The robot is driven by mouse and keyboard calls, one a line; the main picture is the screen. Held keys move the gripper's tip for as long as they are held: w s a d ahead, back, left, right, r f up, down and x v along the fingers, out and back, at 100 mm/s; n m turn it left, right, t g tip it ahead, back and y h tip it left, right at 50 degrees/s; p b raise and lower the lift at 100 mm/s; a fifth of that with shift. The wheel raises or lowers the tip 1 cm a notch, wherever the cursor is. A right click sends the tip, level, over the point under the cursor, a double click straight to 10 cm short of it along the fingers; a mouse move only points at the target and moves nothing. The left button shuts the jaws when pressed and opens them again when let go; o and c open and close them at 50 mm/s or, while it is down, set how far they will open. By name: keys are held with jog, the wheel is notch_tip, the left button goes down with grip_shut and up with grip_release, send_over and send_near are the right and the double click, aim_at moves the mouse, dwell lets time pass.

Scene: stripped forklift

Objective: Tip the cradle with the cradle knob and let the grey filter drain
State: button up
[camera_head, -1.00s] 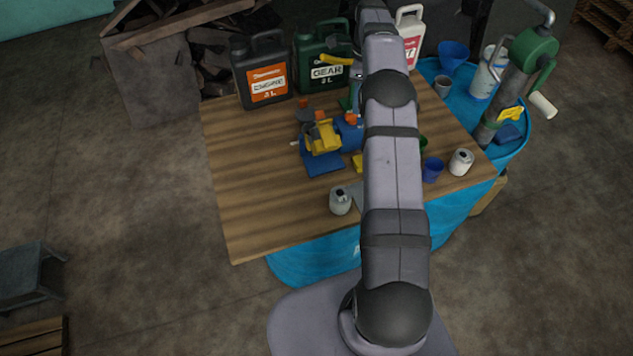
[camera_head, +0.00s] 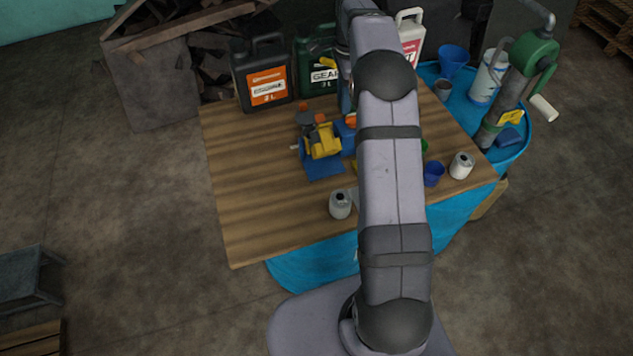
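The yellow cradle (camera_head: 324,143) stands on a blue base plate (camera_head: 325,168) left of my arm. A dark grey piece (camera_head: 307,121) with orange on top shows at its upper left; I cannot tell whether it is the filter. Small orange parts sit around the cradle, and I cannot tell which is the knob. A grey can (camera_head: 340,204) stands upright near the table's front. My gripper (camera_head: 346,104) hangs down just right of the cradle, mostly hidden by my arm. Its fingertips, and whether they touch anything, are not clear.
Black (camera_head: 265,79) and green (camera_head: 317,78) oil jugs stand behind on the wooden table (camera_head: 250,205). A blue cup (camera_head: 433,174) and a white can (camera_head: 461,165) stand right of my arm. A blue drum (camera_head: 513,152) with a green hand pump (camera_head: 534,50) is at right. The table's left is clear.

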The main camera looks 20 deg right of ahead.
jog(key=s+a+n, duration=0.4)
jog(key=a+n, duration=0.1)
jog(key=s+a+n, duration=0.2)
jog(key=n, duration=0.1)
jog(key=shift+s+a+f+t, duration=0.2)
jog(key=shift+a+f+t, duration=0.15)
jog(key=shift+a+t, duration=0.05)
jog(key=s+a+f+n, duration=0.1)
jog(key=s+a+n, duration=0.2)
jog(key=s, duration=0.4)
jog(key=s+a+f+n+t, duration=0.1)
jog(key=s+a+f+n, duration=0.1)
jog(key=s+a+n, duration=0.2)
jog(key=shift+s+n, duration=1.3)
jog(key=shift+s, duration=0.5)
jog(key=shift+a, duration=0.1)
